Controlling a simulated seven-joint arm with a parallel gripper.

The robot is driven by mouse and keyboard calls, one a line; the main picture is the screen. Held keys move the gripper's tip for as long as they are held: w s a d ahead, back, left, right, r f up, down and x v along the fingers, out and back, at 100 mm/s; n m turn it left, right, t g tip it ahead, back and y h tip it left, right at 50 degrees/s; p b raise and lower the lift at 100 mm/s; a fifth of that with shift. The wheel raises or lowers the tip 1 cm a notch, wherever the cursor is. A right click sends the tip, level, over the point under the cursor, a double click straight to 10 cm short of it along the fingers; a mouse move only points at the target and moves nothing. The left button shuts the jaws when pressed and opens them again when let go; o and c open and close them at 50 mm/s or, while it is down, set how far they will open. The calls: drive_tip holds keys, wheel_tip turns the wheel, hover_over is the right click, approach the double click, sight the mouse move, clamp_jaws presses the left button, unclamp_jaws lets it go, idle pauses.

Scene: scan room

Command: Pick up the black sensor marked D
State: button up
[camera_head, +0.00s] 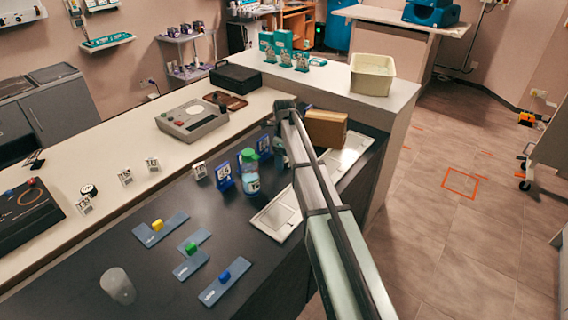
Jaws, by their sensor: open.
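A small round black piece (88,190) lies on the pale counter at the left, close to a small white card with dark print (84,205). It may be a sensor, but I cannot read a letter D on it. More small printed cards stand along the same counter, one of them in the middle (125,177); their print is too small to read. My arm reaches in from the lower right up to the middle of the view. My gripper does not show; the arm's far end hides what lies behind it.
A grey device (192,120) and black case (236,78) stand at the back of the pale counter (110,208). The lower dark counter holds a green-capped bottle (251,178), blue plates with coloured knobs (160,230), a clear cup (118,287) and a brown box (326,128).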

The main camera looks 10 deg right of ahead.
drive_tip(key=c, duration=1.2)
drive_tip(key=shift+r, duration=0.1)
